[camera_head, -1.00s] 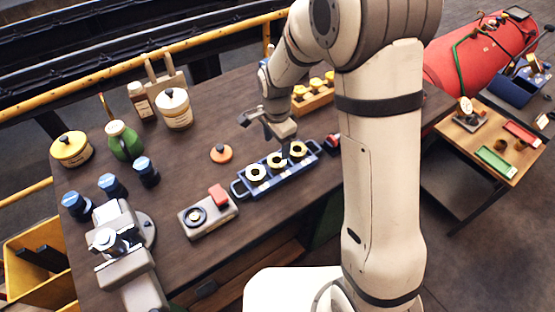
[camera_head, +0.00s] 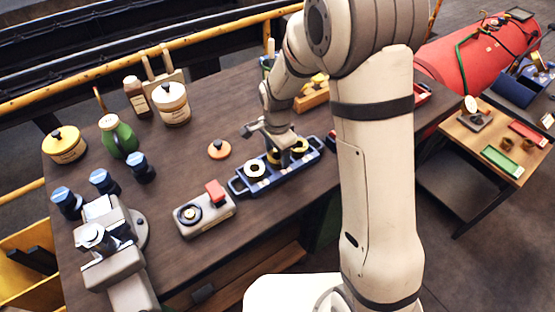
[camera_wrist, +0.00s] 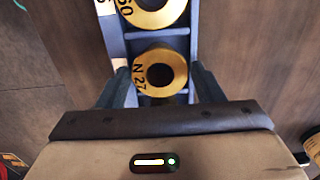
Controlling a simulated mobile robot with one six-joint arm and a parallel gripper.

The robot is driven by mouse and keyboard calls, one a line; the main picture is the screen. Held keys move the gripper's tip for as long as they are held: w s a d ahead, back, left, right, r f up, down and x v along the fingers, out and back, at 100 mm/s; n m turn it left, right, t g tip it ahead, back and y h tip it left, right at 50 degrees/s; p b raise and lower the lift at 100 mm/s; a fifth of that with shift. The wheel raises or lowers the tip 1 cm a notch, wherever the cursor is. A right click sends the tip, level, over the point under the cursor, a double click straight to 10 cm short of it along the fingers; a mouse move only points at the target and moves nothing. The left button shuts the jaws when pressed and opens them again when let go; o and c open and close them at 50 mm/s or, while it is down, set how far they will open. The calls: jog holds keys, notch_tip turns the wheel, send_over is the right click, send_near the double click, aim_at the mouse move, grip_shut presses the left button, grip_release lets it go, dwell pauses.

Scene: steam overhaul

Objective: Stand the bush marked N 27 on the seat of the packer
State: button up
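The bush marked N 27 (camera_wrist: 176,72) is a brass ring with a dark bore, seen from above in the wrist view. It sits in a blue tray (camera_head: 238,184) on the bench. My gripper (camera_wrist: 160,78) is open, with one finger on each side of this bush; whether they touch it is unclear. In the head view my gripper (camera_head: 274,148) is low over the tray. A second brass bush marked 60 (camera_wrist: 178,12) is beside it in the tray. A grey block with a black ring and red part (camera_head: 207,212) stands left of the tray; I cannot tell whether it is the packer.
An orange disc with a black knob (camera_head: 219,149) lies behind the tray. A grey machine (camera_head: 112,255) and several blue-capped pots (camera_head: 140,168) stand at the left. A wooden rack (camera_head: 313,98) is behind my gripper. Bench space between the disc and grey block is clear.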

jog(key=c, duration=0.8)
jog(key=shift+r+p, duration=1.2)
jog(key=shift+r, duration=0.85)
